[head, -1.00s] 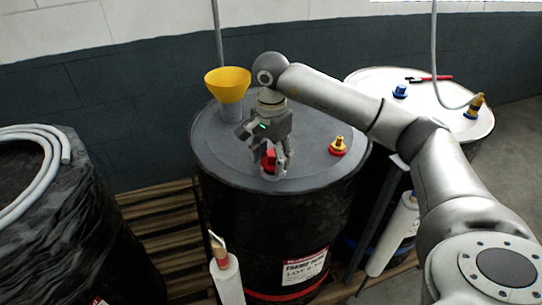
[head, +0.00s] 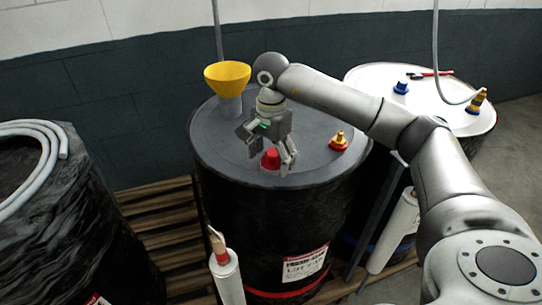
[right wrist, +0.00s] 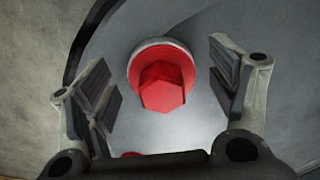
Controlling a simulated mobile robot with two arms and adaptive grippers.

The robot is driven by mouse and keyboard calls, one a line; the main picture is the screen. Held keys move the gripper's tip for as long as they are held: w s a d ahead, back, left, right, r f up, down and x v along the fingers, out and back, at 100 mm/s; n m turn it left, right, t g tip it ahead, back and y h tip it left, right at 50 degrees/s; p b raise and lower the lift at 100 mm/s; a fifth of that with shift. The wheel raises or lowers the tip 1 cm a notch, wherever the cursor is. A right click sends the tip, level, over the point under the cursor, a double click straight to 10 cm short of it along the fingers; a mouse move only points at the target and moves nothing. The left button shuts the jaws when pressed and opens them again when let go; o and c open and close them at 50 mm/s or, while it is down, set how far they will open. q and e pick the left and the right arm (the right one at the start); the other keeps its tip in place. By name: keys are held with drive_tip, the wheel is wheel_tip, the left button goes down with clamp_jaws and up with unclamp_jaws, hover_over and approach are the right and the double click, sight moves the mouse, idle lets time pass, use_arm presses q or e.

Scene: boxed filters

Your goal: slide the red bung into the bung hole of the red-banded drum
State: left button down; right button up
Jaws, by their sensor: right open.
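The red bung (head: 270,159) has a hexagonal head and stands on the dark top of the red-banded drum (head: 312,125), near its front edge. In the right wrist view the bung (right wrist: 163,80) sits over a pale ring that shows along its upper edge. How deep it sits is hidden under its flange. My right gripper (head: 268,153) is open just above the drum top, with its fingers on either side of the bung. In the right wrist view there is clear space between the bung and both fingers. My left gripper is not in view.
A yellow funnel (head: 228,75) and a brass fitting with a red base (head: 338,143) stand on the same drum. A white-topped drum (head: 375,77) at right carries a blue bung (head: 400,88), a red-handled tool (head: 435,73) and a hose fitting. A wrapped drum (head: 75,220) stands at left.

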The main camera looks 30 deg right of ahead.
sight(271, 154)
drive_tip(key=shift+r, duration=0.1)
wheel_tip(271, 154, up, 12)
idle(0.6)
drive_tip(key=shift+f, duration=0.2)
idle(0.4)
